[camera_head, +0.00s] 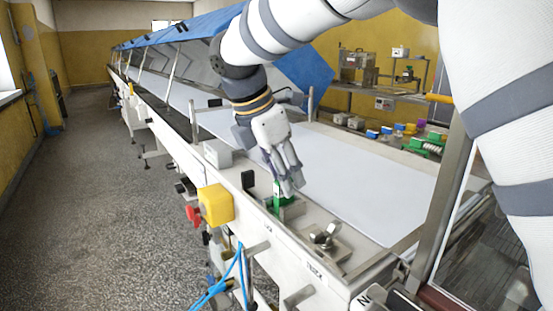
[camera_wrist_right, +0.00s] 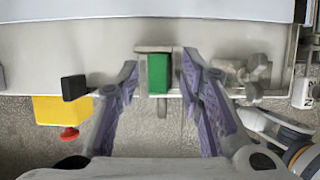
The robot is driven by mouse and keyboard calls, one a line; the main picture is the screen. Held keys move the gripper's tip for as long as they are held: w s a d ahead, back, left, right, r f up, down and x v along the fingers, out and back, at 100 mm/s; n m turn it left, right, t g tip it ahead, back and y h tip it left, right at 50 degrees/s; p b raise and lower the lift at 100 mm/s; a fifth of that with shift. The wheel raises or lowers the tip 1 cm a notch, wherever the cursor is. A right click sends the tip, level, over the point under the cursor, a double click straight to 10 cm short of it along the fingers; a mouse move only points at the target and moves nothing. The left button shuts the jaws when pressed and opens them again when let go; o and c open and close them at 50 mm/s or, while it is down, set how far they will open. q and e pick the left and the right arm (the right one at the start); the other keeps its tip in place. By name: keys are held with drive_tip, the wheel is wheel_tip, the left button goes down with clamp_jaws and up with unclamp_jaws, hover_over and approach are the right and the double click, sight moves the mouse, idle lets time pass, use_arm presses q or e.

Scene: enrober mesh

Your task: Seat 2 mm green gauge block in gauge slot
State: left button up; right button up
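The green gauge block (camera_head: 277,198) stands on the machine's near rail, on or in a small metal holder (camera_wrist_right: 154,48). I cannot tell how deep it sits.
A yellow box with a red button (camera_head: 216,204) and a black block (camera_head: 248,180) are left of the green block. A metal clamp with a knob (camera_head: 325,238) is to its right. The white belt (camera_head: 360,185) behind is clear. Several coloured parts (camera_head: 400,128) lie beyond it.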

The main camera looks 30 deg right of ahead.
use_arm(q)
drive_tip(key=shift+s+f+b, duration=0.3)
drive_tip(key=shift+s+f, duration=0.15)
drive_tip(key=shift+s, duration=0.05)
use_arm(e)
drive_tip(key=v, duration=1)
drive_tip(key=shift+a+r, duration=0.2)
drive_tip(key=shift+r, duration=0.05)
use_arm(q)
drive_tip(key=shift+s+a, duration=0.1)
use_arm(e)
drive_tip(key=shift+s+f, duration=0.1)
